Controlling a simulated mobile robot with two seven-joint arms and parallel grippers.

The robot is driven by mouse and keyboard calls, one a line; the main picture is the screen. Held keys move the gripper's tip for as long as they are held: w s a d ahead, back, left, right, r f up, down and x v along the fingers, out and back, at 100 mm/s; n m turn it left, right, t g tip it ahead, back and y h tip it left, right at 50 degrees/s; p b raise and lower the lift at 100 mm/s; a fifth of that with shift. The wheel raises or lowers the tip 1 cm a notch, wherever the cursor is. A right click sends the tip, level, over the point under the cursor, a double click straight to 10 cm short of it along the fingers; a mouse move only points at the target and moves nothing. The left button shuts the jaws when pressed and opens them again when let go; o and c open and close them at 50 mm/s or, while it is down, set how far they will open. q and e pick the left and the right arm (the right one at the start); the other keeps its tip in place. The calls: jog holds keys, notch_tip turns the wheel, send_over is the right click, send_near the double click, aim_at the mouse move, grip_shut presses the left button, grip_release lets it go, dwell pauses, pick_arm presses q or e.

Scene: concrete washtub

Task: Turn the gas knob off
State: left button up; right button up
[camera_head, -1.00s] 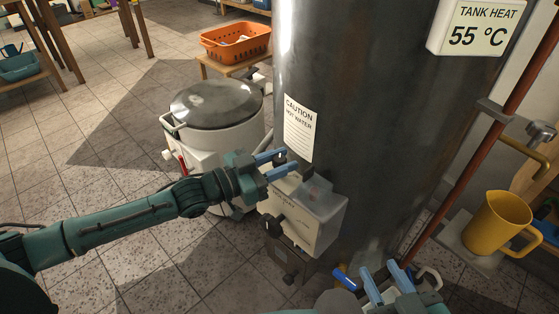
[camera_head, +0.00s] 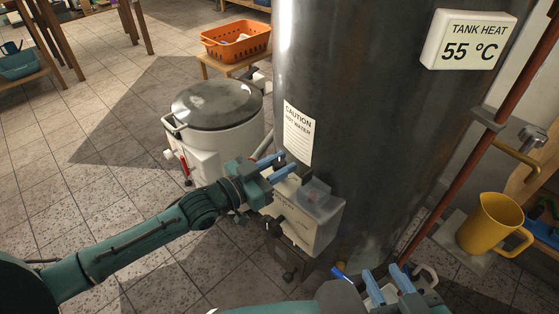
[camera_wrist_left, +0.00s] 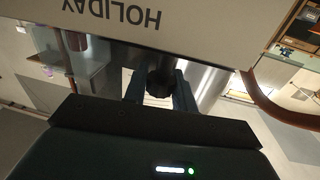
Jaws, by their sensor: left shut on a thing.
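A pale control box (camera_head: 318,232) with a clear cover (camera_head: 320,203) is at the foot of the dark tank (camera_head: 370,120). My left gripper (camera_head: 283,165) is at the upper left of this box, in front of the tank. In the left wrist view, a black knob (camera_wrist_left: 160,84) sits between its two fingers (camera_wrist_left: 158,92), and the gripper is shut on it. I cannot read any mark of the knob's setting. A panel lettered HOLIDAY (camera_wrist_left: 110,15) shows upside down above it. My right gripper (camera_head: 387,281) is low in the head view, its fingers apart and empty.
A white lidded tub (camera_head: 215,115) stands left of the tank, behind my left arm. An orange basket (camera_head: 236,42) is on a stool further back. A yellow jug (camera_head: 490,222) and a brown pipe (camera_head: 470,160) are at the right.

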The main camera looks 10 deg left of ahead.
pick_arm(q)
jog(key=shift+d, duration=0.1)
jog(key=o, duration=0.8)
jog(key=shift+c, duration=0.2)
jog(key=shift+o, duration=1)
pick_arm(e)
jog(key=shift+a+r, duration=0.1)
pick_arm(q)
jog(key=p+v, duration=0.2)
jog(key=v, duration=1.1)
pick_arm(e)
jog(key=shift+s+d+r+m, duration=0.15)
jog(key=shift+d+r, duration=0.1)
jog(key=shift+r, duration=0.3)
jog(key=shift+s+d+r+m, duration=0.15)
jog(key=shift+d+r, duration=0.1)
jog(key=shift+r, duration=0.3)
pick_arm(q)
jog(key=shift+s, duration=0.1)
pick_arm(e)
jog(key=shift+w, duration=0.1)
